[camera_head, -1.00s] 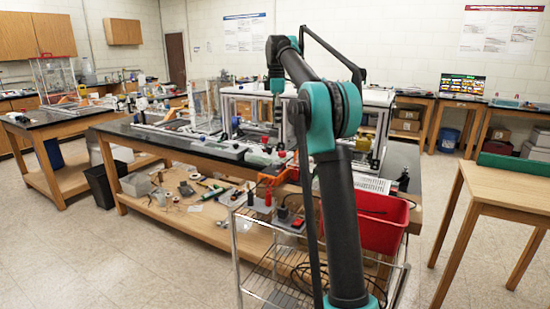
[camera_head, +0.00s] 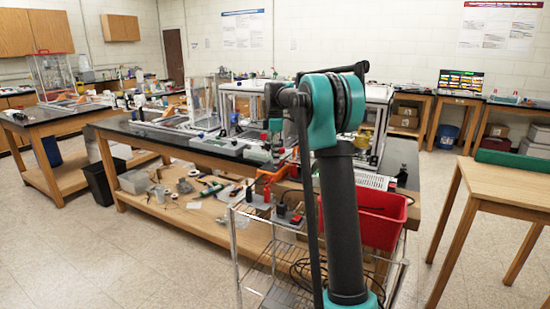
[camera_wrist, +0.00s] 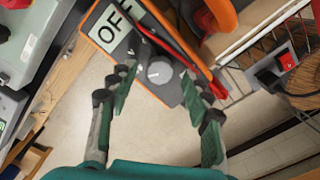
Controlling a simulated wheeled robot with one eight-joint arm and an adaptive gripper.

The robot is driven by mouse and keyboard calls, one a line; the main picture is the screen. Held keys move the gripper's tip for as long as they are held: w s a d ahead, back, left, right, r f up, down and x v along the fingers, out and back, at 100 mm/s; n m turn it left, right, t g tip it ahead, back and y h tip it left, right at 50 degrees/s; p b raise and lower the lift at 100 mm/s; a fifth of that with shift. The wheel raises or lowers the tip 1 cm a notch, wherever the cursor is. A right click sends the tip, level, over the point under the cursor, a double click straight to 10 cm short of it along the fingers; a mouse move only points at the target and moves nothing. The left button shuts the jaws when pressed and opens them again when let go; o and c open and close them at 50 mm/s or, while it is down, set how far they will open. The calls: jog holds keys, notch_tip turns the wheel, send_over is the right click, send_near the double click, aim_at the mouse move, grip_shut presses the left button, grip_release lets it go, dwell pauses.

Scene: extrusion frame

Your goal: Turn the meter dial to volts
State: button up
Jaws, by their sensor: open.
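The meter (camera_wrist: 140,45) is a dark box with orange edges, tilted in the wrist view. Its pale display (camera_wrist: 112,28) reads OFF. Its round grey dial (camera_wrist: 159,72) sits on the lower half of the face, with small white letters around it too small to read surely. My gripper (camera_wrist: 158,80) is open, with one green-padded finger on the left and one on the right of the dial. The fingers appear apart from the dial; their height above it is hard to judge. In the head view the meter is not clearly made out near my lowered wrist.
Red and black leads (camera_wrist: 165,42) cross the meter face. An orange curved part (camera_wrist: 222,14) is close by at upper right, and a red switch (camera_wrist: 287,60) lies further right. The head view shows a crowded bench (camera_head: 190,150) and a red bin (camera_head: 378,218).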

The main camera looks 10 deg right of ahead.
jog(key=shift+f, duration=0.7)
jog(key=shift+c, duration=0.6)
grip_shut()
jog(key=m, duration=0.5)
jog(key=shift+m, duration=0.3)
jog(key=m, duration=0.5)
jog(key=shift+m, duration=0.7)
